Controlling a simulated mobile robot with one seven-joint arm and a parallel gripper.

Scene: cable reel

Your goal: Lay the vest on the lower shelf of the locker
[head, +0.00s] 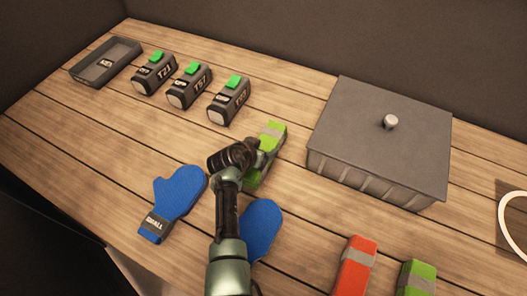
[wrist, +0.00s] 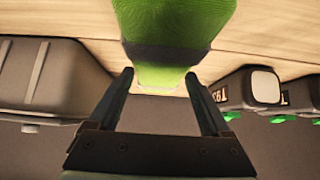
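A folded green vest-like bundle (head: 271,138) with a grey band lies on the wooden tabletop, partly hidden behind my gripper (head: 258,158) in the head view. In the wrist view the green bundle (wrist: 172,22) fills the top middle, its dark band crossing it. My gripper (wrist: 160,75) has its two fingers apart, with the near end of the bundle between or just beyond the tips; I see no clear contact. A folded orange bundle (head: 356,268) and another green one (head: 418,278) lie at the front right. The locker and its lower shelf are not in view.
A dark lidded box (head: 375,120) with a knob stands right of my gripper. Several-part clutter lies left: a blue mitt (head: 178,195), another blue mitt (head: 262,226), three dark batteries (head: 189,85) and a shallow tray (head: 106,63). A pale ring (head: 508,224) shows far right.

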